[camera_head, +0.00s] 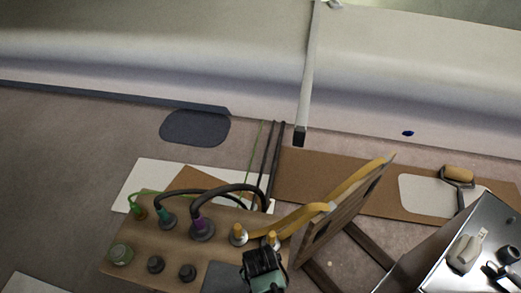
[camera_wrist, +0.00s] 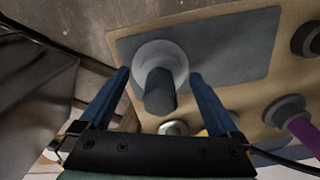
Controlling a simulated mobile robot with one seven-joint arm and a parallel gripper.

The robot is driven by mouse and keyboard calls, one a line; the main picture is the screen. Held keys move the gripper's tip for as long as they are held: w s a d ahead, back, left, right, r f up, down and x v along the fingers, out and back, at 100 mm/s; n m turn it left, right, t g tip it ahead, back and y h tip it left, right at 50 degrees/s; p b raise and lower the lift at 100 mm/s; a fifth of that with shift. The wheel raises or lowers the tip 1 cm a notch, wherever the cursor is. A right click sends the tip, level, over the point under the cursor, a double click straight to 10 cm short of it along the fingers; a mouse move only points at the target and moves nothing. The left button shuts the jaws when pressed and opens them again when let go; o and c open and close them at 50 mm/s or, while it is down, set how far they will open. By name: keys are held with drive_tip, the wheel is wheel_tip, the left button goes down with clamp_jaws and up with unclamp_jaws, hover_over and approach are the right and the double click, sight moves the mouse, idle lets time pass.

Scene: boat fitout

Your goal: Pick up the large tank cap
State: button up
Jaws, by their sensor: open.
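A round cap with a broad pale grey flange and a dark grey raised grip, which looks like the large tank cap (camera_wrist: 161,92), is on a grey mat (camera_wrist: 245,50) in the wrist view. My gripper (camera_wrist: 159,73) is open, with one blue finger on each side of the cap in the picture. I cannot tell whether the fingers touch it or are still above it. In the head view my gripper (camera_head: 263,262) is over the front right of the wooden board (camera_head: 135,232). It hides the cap there; part of the mat (camera_head: 222,278) shows.
The board carries a greenish cap (camera_head: 121,255), two small dark caps (camera_head: 155,264) (camera_head: 187,272), and hose fittings, including a purple one (camera_head: 199,226). A tilted panel (camera_head: 340,215) stands close right of my gripper. A metal box (camera_head: 480,225) is further right.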

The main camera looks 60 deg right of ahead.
drive_tip(key=shift+c, duration=0.2)
drive_tip(key=shift+r, duration=0.1)
drive_tip(key=c, duration=1.5)
drive_tip(key=shift+r, duration=0.1)
wheel_tip(320, 180, up, 10)
drive_tip(key=p, duration=0.5)
drive_tip(key=shift+w, duration=0.1)
